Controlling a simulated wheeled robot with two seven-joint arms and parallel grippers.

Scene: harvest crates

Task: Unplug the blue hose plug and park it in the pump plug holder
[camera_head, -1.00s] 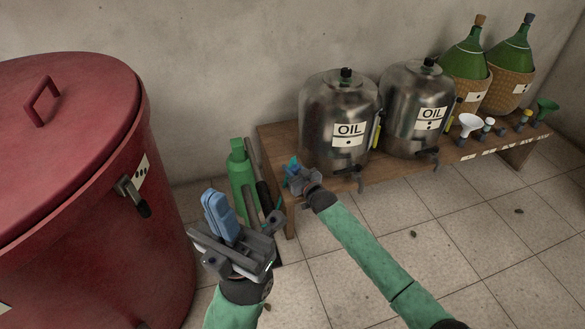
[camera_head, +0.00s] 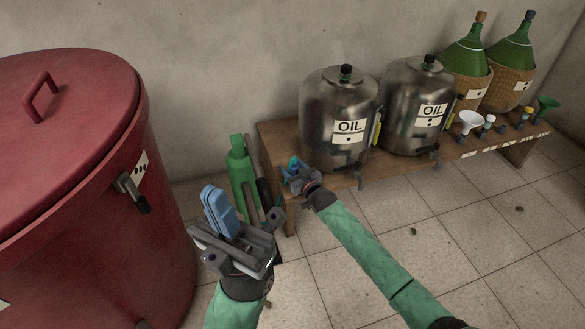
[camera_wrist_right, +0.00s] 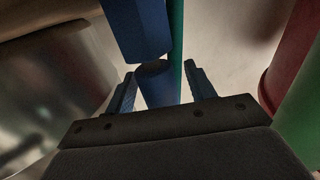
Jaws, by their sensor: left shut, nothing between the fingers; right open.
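In the head view my right gripper (camera_head: 296,172) is at the bench's left end, beside the first oil tank, with a small blue part (camera_head: 292,160) at its tips. In the right wrist view the open fingers (camera_wrist_right: 162,78) stand on either side of a blue tapered piece (camera_wrist_right: 159,85), with clear gaps. A larger dark blue block (camera_wrist_right: 137,28) is beyond it. I cannot tell which piece is the hose plug and which belongs to a socket. My left gripper (camera_head: 220,210) is shut and empty in front of the green cylinder (camera_head: 242,165). I cannot pick out the pump plug holder.
A big red drum (camera_head: 60,180) with a latch fills the left. The wooden bench (camera_head: 284,150) carries two steel oil tanks (camera_head: 340,105) (camera_head: 418,95), green bottles (camera_head: 510,50) in baskets and small funnels.

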